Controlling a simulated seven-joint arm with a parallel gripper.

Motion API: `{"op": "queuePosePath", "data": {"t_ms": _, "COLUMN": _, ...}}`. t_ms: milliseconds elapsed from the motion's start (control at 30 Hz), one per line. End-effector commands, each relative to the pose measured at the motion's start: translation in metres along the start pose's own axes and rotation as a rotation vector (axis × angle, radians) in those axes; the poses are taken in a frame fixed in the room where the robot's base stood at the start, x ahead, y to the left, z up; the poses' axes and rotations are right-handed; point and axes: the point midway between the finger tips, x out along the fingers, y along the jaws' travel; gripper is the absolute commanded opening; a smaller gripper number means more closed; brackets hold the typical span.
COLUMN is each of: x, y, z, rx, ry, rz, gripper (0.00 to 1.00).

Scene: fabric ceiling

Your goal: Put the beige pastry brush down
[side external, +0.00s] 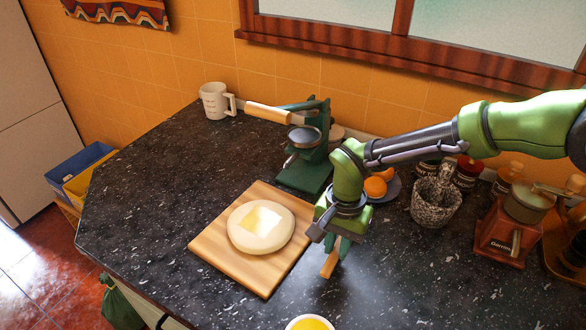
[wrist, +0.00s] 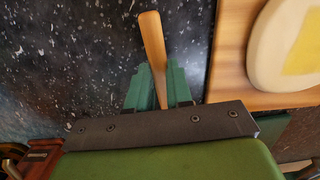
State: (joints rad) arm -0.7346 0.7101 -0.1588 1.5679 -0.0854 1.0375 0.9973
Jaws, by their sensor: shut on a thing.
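The beige pastry brush (side external: 329,264) is in my gripper (side external: 334,240), just right of the wooden board. Its wooden handle points down toward the dark counter in the side external view; I cannot tell whether it touches the counter. In the wrist view the brush handle (wrist: 152,40) sticks out between the green fingers of my gripper (wrist: 152,85), which are shut on it. The brush's bristle end is hidden. A pale round dough (side external: 261,226) with a yellow patch on top lies on the wooden board (side external: 214,241).
A bowl of yellow liquid (side external: 310,323) is cut off at the bottom edge. A green press (side external: 306,165), a plate with oranges (side external: 376,186), a stone mortar (side external: 436,201) and a red grinder (side external: 505,232) stand behind and right. The counter (side external: 400,280) right of the board is clear.

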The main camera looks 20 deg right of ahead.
Motion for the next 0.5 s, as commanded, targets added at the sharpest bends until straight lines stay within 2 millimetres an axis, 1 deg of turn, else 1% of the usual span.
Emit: {"op": "queuePosePath", "data": {"t_ms": 500, "x": 0.013, "y": 0.000, "z": -0.001, "rx": 0.001, "ry": 0.000, "rz": 0.001, "gripper": 0.00}}
